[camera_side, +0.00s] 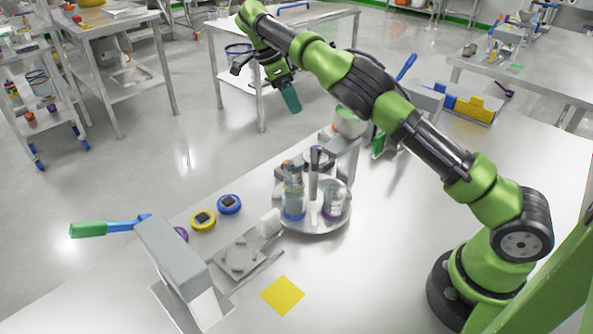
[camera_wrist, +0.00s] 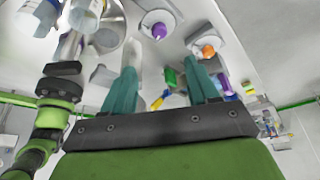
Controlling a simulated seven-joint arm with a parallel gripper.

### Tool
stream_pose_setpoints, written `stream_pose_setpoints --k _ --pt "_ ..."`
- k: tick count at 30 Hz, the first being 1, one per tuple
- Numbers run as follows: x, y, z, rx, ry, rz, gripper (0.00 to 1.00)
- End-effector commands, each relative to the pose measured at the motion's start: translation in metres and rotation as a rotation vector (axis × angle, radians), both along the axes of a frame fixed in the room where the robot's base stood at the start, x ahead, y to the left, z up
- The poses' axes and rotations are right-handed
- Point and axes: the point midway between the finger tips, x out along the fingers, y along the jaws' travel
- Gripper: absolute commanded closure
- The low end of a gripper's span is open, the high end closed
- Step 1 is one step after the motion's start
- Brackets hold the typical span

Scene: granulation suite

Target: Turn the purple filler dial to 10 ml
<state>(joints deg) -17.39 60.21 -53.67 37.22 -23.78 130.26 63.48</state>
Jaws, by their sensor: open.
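A purple knob (camera_wrist: 159,31) on a pale round disc shows near the top of the wrist view, mounted on a grey housing. I take it for the filler dial; its scale markings are too small to read. My gripper (camera_side: 291,102) is high above the floor beyond the table's far edge in the side view, pointing down. In the wrist view its two teal fingers (camera_wrist: 165,88) are well apart with nothing between them, and the knob is beyond their tips. In the side view I cannot make out the dial's face clearly.
An orange knob (camera_wrist: 208,51) is on a neighbouring housing. A round turntable (camera_side: 315,225) holds several bottles. Yellow (camera_side: 203,220) and blue (camera_side: 229,204) rings lie left of it, near a grey device (camera_side: 172,258) with a green-ended lever.

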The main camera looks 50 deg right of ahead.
Motion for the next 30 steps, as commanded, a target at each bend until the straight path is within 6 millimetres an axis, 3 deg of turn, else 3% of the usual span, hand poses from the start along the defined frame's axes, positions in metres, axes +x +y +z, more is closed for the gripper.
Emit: stream_pose_setpoints --k 5,12,21,30 --pt "0.004 0.005 0.014 0.001 -0.004 -0.001 0.41" --pt "-0.010 -0.017 0.038 0.095 -0.020 0.064 0.41" --pt "-0.040 -0.043 0.069 0.248 -0.071 0.228 0.41" --pt "-0.075 -0.051 0.089 0.372 -0.147 0.442 0.41"
